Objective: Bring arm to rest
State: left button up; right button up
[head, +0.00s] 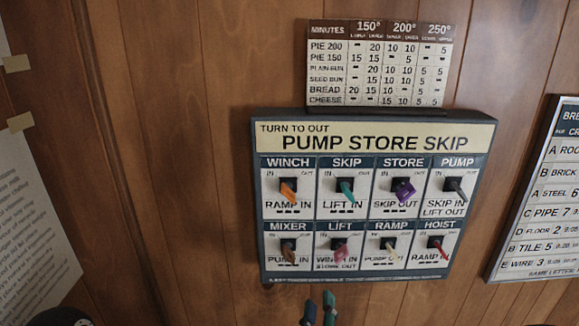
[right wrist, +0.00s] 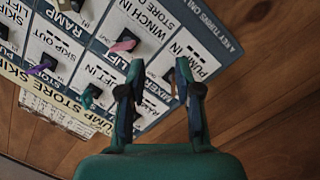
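My right gripper (head: 319,307) is at the bottom middle of the head view, below the lower edge of the key panel (head: 375,141). In the right wrist view its two fingers (right wrist: 160,72) stand apart with nothing held between them. The panel, headed PUMP STORE SKIP, appears upside down and tilted behind the fingers there. The brown MIXER key (head: 288,256) and pink LIFT key (head: 338,251) are in its lower row, above the gripper in the head view. The pink key also shows left of the fingers in the wrist view (right wrist: 123,46). My left gripper is not in view.
The panel's keys stick out, including the orange WINCH (head: 288,192), purple STORE (head: 403,190) and red HOIST (head: 438,249) keys. A minutes chart (head: 378,65) is above. A framed list (head: 540,200) hangs right, a paper sheet (head: 35,210) left. Wooden wall (head: 200,230) between is bare.

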jog(key=w+d+f+m+g+h, duration=0.1)
jog(key=w+d+f+g+h, duration=0.15)
jog(key=d+f, duration=0.65)
jog(key=s+d+f+m+g+y, duration=0.1)
jog(key=s+d+f+g, duration=0.15)
jog(key=f, duration=0.65)
jog(key=s+d+f+m+g+y, duration=0.1)
jog(key=s+d+f+g+y, duration=0.2)
jog(key=f, duration=0.5)
jog(key=s+a+f+m+g+y, duration=0.2)
jog(key=s+a+f+m+g, duration=0.1)
jog(key=s, duration=0.5)
jog(key=s+a+f+m+g+y, duration=0.3)
jog(key=s+a+f+g, duration=0.1)
jog(key=s, duration=0.4)
notch_tip(320, 180, down, 2)
jog(key=shift+a+f+g+p, duration=0.2)
jog(key=shift+a+g+p, duration=0.15)
jog(key=shift+g, duration=0.25)
